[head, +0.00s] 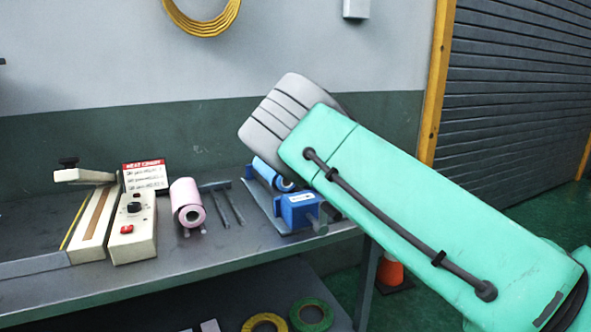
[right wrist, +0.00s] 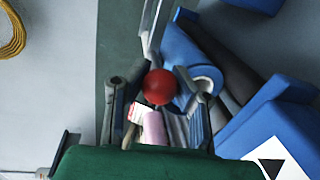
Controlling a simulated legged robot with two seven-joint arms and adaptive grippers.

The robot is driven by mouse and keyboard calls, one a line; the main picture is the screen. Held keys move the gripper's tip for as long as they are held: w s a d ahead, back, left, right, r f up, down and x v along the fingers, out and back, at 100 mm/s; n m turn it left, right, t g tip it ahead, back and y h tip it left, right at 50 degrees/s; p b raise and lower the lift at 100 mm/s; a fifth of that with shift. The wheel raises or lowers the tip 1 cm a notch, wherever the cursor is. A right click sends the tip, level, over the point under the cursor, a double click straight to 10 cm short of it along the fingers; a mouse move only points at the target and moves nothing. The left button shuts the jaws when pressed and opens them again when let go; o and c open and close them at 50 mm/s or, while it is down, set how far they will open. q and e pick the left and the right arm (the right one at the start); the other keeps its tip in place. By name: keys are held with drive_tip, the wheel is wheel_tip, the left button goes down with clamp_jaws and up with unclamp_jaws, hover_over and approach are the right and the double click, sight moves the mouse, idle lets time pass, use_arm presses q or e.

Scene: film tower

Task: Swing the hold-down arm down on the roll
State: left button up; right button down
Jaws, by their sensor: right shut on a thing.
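The blue film roll (head: 270,174) lies on a low holder with a blue box (head: 299,209) at the bench's right end. The roll (right wrist: 192,62) also shows in the right wrist view, beside the red ball knob (right wrist: 157,87). A light grey bar (right wrist: 152,30), apparently the hold-down arm, runs from near the knob to the top edge of that view. My right gripper (right wrist: 157,100) is shut on the red knob, a finger on each side of it. In the head view my right arm hides this gripper and the knob. My left gripper is out of view.
A pink roll (head: 186,203) on a stand, a sign (head: 145,176), a beige control box (head: 133,224) and a sealer (head: 92,222) stand left on the bench (head: 190,270). An orange cone (head: 391,271) stands on the floor. The wall is behind.

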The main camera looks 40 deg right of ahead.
drive_tip(key=shift+s+a+f, duration=0.1)
drive_tip(key=shift+f, duration=0.2)
drive_tip(key=c, duration=1.7)
unclamp_jaws()
drive_tip(key=o, duration=0.5)
drive_tip(key=shift+s+r, duration=0.1)
drive_tip(key=shift+r, duration=0.05)
drive_tip(key=shift+a+r, duration=0.15)
drive_tip(key=v, duration=1.2)
drive_tip(key=shift+a, duration=0.15)
